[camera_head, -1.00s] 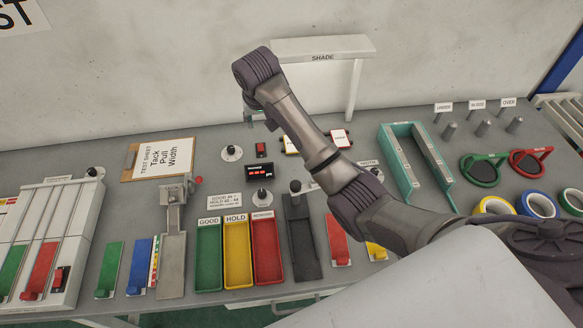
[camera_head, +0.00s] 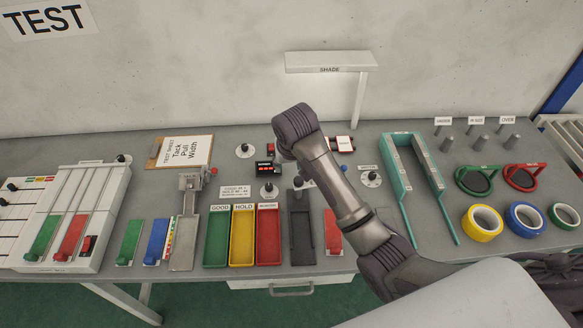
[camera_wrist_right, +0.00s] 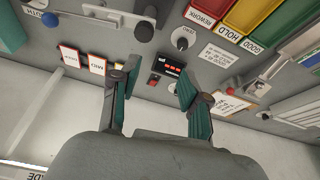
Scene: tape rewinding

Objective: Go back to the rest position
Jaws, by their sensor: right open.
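My right arm comes in from the lower right of the head view and reaches over the middle of the bench (camera_head: 110,215). Its wrist (camera_head: 297,122) is above the rear middle of the bench, in front of the wall, and mostly hides the gripper there. In the right wrist view my right gripper (camera_wrist_right: 158,84) has its two teal-lined fingers spread apart with nothing between them. A small black box with a red display (camera_wrist_right: 170,68) shows beyond the fingers. My left gripper is in neither view.
The SHADE stand (camera_head: 328,62) rises behind the wrist. Green, yellow and red trays (camera_head: 217,238) stand left of the arm. A teal frame (camera_head: 430,185), tape rolls (camera_head: 482,223) and round holders (camera_head: 475,180) are to the right. A clipboard (camera_head: 183,152) lies at the back left.

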